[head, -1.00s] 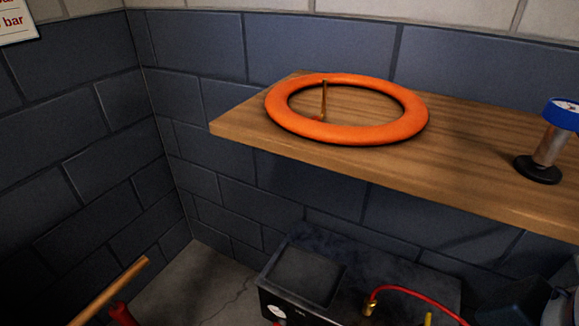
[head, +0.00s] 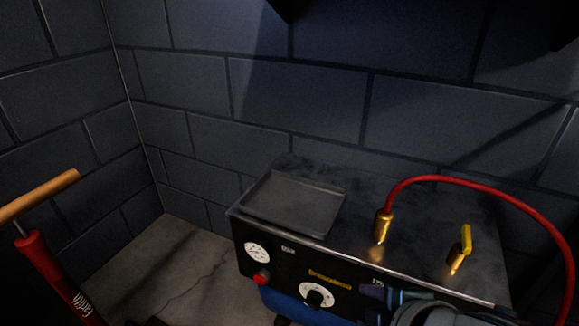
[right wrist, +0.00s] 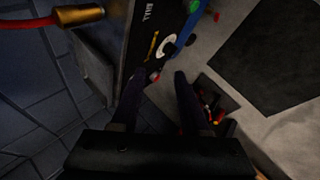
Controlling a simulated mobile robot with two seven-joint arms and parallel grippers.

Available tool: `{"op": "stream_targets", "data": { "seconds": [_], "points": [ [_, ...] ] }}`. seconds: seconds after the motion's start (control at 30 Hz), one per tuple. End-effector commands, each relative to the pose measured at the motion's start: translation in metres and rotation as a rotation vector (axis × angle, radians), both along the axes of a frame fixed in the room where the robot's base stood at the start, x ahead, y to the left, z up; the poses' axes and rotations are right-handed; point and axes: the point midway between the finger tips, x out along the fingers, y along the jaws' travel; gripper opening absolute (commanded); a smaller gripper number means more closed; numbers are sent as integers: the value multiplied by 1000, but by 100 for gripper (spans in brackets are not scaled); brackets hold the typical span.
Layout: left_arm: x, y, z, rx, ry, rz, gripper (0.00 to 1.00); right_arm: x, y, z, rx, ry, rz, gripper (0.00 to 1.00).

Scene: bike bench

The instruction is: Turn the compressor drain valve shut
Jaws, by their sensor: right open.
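The compressor (head: 430,250) stands at the lower right in the head view. On its top is a brass fitting (head: 383,228) with a red hose, and to the right a brass valve with a yellow lever (head: 465,241) that stands up. I cannot tell which part is the drain valve. The front panel has a gauge (head: 257,252), a red button (head: 262,278) and a white dial with a black knob (head: 316,296). My right gripper (head: 396,297) is in front of the panel, right of the dial. In the right wrist view its fingers (right wrist: 154,78) are apart and empty. My left gripper is out of view.
A shallow tray (head: 293,204) lies on the compressor's top left. The red hose (head: 480,184) arches over the right side. A red pump with a wooden handle (head: 45,264) stands at the left. Block walls close in behind. Bare floor (head: 185,262) shows left of the compressor.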

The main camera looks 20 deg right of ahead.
Motion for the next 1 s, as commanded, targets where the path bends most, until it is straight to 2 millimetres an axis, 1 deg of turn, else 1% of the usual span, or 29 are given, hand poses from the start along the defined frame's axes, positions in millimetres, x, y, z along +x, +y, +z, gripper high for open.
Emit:
{"op": "stream_targets", "data": {
  "seconds": [0.03,0.07,0.1,0.17,0.2,0.27,0.3,0.37,0.4,0.47,0.5,0.53,0.6,0.7,0.77,0.87,1.0],
  "points": [
    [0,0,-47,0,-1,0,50,5,-4,-53,-44,-5,57,45],
    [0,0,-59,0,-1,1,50,8,-5,-70,-71,-11,95,45],
    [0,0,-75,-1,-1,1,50,11,-7,-90,-104,-16,147,45],
    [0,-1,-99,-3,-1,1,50,15,-10,-121,-151,-22,220,45],
    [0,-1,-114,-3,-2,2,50,17,-12,-140,-181,-27,268,45],
    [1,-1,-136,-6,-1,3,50,20,-15,-168,-225,-29,338,45],
    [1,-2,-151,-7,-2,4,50,20,-17,-188,-253,-28,387,45],
    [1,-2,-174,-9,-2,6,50,22,-21,-217,-295,-29,459,45],
    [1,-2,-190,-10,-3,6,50,22,-23,-237,-322,-27,508,45],
    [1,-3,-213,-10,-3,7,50,22,-28,-267,-361,-23,582,45],
    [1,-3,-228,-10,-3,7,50,22,-31,-286,-386,-20,630,45],
    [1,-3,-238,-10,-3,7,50,21,-33,-299,-403,-17,665,45],
    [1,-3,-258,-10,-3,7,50,19,-37,-323,-436,-10,737,45],
    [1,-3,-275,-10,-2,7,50,16,-43,-346,-468,-1,813,45],
    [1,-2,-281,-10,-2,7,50,14,-45,-355,-481,4,845,45],
    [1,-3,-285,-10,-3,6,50,13,-46,-361,-490,6,874,45],
    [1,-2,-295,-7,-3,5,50,19,-46,-371,-494,7,882,45]
  ]
}}
